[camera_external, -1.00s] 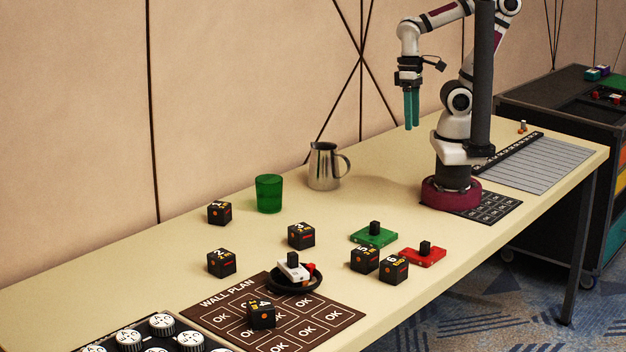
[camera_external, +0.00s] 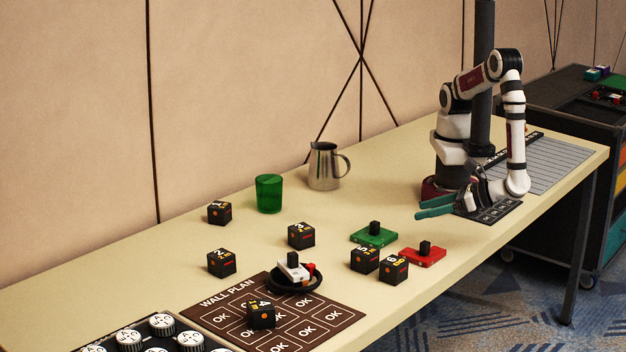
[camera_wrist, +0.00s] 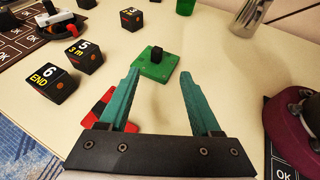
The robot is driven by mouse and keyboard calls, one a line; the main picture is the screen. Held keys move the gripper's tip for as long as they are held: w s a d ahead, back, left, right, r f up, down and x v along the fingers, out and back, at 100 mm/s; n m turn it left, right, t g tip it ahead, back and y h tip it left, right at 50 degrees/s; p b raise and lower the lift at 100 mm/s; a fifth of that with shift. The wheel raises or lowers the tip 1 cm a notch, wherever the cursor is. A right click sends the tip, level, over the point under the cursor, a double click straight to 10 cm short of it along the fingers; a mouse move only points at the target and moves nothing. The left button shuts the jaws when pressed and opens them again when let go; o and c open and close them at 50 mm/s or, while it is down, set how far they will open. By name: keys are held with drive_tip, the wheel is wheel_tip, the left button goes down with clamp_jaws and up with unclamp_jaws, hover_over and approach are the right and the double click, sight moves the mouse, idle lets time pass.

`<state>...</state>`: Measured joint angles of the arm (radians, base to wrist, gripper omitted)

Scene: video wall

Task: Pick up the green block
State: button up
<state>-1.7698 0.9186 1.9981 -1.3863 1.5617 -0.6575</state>
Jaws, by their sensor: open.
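The green block (camera_external: 374,236) is a flat green plate with a black knob on top. In the wrist view my gripper (camera_wrist: 160,80) is open and empty. The red block (camera_wrist: 97,108) is partly hidden behind the left finger there.
Numbered black cubes, such as cube 5 (camera_external: 364,259) and cube 6 (camera_external: 393,268), stand close to the green block. A green cup (camera_external: 269,194) and a steel jug (camera_external: 323,168) stand farther back. A black dish (camera_external: 296,284) sits on the wall plan mat (camera_external: 338,317).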

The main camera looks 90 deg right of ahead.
sight(379, 223)
drive_tip(key=x, duration=1.4)
drive_tip(key=shift+a, duration=0.25)
clamp_jaws()
